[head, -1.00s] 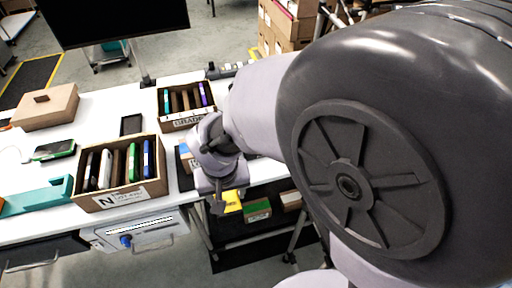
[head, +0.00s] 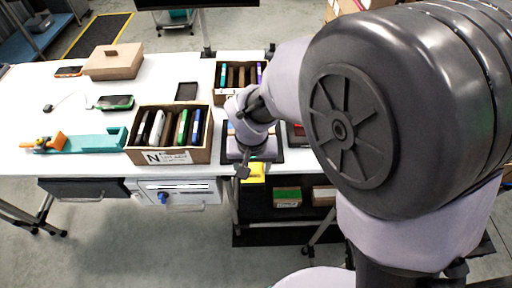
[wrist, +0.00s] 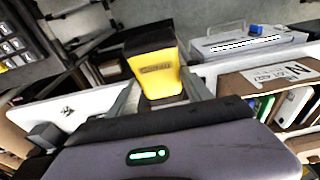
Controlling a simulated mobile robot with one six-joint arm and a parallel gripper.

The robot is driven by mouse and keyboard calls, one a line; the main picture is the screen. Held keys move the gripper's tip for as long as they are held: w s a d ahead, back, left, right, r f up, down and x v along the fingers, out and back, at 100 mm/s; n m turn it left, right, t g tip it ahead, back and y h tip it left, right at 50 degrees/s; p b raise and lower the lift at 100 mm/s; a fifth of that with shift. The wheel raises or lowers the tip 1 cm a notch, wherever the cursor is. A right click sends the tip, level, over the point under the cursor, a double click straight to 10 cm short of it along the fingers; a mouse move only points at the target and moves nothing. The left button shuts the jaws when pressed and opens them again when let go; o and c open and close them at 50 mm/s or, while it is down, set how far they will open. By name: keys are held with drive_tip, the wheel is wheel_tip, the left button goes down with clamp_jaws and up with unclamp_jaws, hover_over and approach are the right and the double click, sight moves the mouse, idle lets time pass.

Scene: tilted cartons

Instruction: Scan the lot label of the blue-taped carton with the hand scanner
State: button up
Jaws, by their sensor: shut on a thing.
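My gripper (wrist: 160,94) is shut on a yellow and black hand scanner (wrist: 154,68), which shows between the two grey fingers in the wrist view. In the head view the yellow scanner (head: 254,173) shows at the end of my arm, by the table's front edge, partly hidden by my gripper (head: 246,168). I cannot make out a carton with blue tape or its lot label; my arm and wrist hide part of the table there. A green-marked carton (head: 287,197) sits on the shelf below the table.
An open carton marked N (head: 168,154) holds several upright devices on the white table (head: 70,120). A second open carton (head: 227,97) stands behind it.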

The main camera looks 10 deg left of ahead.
wheel_tip(320, 180, up, 5)
drive_tip(key=p, duration=0.4)
drive_tip(key=shift+r, duration=0.15)
